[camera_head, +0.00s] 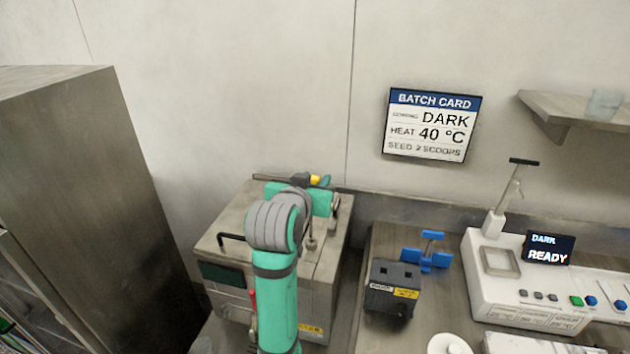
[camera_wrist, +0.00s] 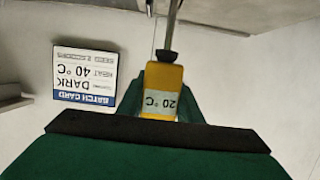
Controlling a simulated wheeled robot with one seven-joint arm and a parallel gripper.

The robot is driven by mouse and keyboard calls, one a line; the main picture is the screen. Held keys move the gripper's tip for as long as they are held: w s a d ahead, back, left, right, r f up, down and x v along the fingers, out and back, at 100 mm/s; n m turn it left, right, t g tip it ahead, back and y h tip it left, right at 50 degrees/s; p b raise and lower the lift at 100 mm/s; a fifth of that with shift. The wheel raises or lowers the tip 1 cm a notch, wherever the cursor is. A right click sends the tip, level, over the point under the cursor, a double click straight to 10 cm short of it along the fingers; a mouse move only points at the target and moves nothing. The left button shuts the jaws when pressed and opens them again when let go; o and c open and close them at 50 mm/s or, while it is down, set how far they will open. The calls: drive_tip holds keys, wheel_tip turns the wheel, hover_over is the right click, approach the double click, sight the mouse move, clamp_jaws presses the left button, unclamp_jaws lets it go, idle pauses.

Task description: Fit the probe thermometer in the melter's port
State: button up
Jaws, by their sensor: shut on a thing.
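My gripper (camera_head: 325,182) is shut on the probe thermometer, whose yellow body shows in the head view (camera_head: 315,180). In the wrist view the yellow thermometer (camera_wrist: 160,92) sits between my green fingers, its display reading 20 °C upside down. Its dark collar and thin metal stem run toward the top of that picture. The melter (camera_head: 226,243) is a grey steel box with a dark panel, at the left of the bench in the head view. My gripper is over the back of its top. My arm hides part of the melter, and I cannot make out the port or where the stem tip is.
A black box (camera_head: 393,285) and a blue handled piece (camera_head: 427,252) stand right of the melter. A white machine (camera_head: 530,290) reading DARK, READY is farther right. A batch card (camera_head: 431,125) hangs on the wall. A tall cabinet (camera_head: 85,200) stands at the left.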

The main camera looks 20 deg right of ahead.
drive_tip(key=shift+s+d, duration=0.1)
drive_tip(key=shift+d, duration=0.05)
drive_tip(key=shift+a, duration=0.2)
drive_tip(key=shift+d, duration=0.1)
idle(0.5)
drive_tip(key=shift+f, duration=5.8)
drive_tip(key=o, duration=1.1)
drive_tip(key=shift+o, duration=0.2)
